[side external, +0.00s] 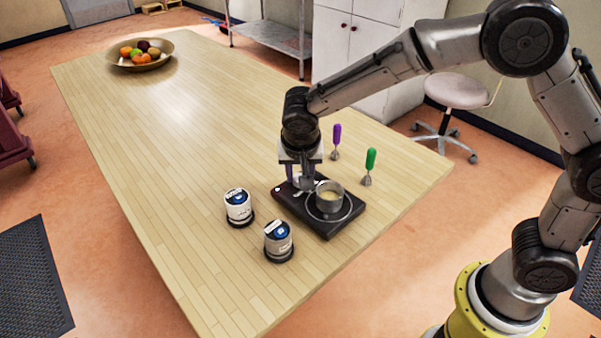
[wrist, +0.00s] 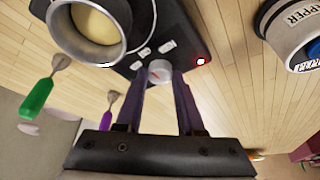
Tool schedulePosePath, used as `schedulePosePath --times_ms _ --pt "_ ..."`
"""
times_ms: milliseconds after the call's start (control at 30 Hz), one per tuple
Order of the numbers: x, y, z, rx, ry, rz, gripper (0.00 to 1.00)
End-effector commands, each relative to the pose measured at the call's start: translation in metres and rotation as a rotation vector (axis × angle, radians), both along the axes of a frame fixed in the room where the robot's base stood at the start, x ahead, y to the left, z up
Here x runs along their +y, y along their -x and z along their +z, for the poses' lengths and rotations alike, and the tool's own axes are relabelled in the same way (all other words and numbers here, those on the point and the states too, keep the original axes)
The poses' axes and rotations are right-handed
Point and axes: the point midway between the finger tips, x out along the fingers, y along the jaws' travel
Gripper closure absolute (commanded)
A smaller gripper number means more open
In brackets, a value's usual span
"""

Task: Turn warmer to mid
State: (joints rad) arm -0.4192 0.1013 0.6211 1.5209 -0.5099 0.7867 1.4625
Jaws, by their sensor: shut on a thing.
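The warmer is a flat black plate (side external: 327,230) near the table's front right; its black body (wrist: 165,20) also shows at the top of the wrist view. A metal pot (side external: 329,203) with pale yellow contents stands on it. The warmer's round whitish knob (wrist: 160,71) sits on its edge beside small white labels, too small to read. A red light (wrist: 201,61) glows to the right of the knob. My gripper (wrist: 162,78) points at the knob and is shut on it, one finger on each side. In the side view my gripper (side external: 304,182) hides the knob.
Two jars (side external: 238,207) (side external: 278,242) with blue-and-white tops stand left of and in front of the warmer. A purple-handled tool (side external: 337,136) and a green-handled tool (side external: 370,160) stand behind it. A fruit bowl (side external: 142,62) is far off; the table between is clear.

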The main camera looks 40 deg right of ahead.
Motion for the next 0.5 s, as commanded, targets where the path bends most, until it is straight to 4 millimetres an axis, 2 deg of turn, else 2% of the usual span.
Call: schedulePosePath --times_ms 500 --pt "0.0012 0.0005 -0.0004 0.002 -0.002 -0.065 1.00"
